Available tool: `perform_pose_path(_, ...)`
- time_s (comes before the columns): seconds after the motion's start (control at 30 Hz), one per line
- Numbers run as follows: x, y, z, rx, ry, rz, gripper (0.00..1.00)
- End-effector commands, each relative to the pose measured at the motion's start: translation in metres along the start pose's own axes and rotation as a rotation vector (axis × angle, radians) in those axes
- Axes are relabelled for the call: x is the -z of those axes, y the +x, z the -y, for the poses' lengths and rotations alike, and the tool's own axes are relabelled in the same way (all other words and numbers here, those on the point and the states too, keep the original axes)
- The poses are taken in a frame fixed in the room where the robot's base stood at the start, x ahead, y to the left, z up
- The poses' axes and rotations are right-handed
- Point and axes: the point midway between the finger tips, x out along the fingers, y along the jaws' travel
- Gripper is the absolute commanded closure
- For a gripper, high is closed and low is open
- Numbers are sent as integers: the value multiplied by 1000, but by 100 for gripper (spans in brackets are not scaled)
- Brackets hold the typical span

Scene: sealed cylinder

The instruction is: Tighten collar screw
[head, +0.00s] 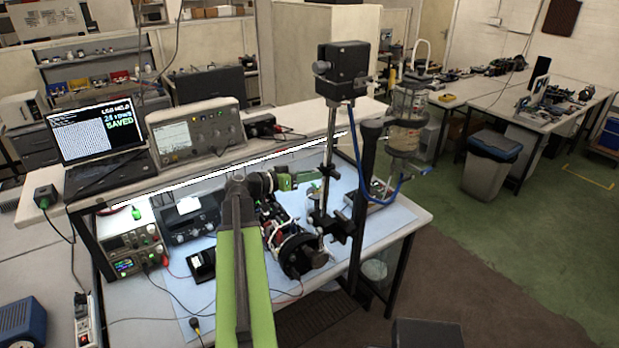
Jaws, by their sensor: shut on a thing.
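My green arm rises from the bottom centre and bends right at a dark joint. My gripper (318,176) is small in the head view, at the dark upright post (329,145) of a stand on the bench. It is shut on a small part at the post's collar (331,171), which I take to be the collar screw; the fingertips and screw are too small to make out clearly. A black camera-like box (342,61) tops the post. A clear cylinder (407,118) with metal end fittings stands upright behind to the right, a blue hose hanging near it.
A laptop (97,132) and an oscilloscope (195,134) stand on the raised shelf. Power supplies (131,240) and a dark round-ended apparatus (296,252) crowd the bench under my arm. Cables lie along the front. Green floor is open at the right, beside a grey bin (487,160).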

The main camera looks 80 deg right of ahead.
Motion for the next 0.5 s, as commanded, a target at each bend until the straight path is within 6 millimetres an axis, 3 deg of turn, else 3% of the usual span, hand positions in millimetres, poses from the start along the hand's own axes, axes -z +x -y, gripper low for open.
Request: perform_pose_path(0.5, -2, 0, 0, 15, 166, 7, 100)
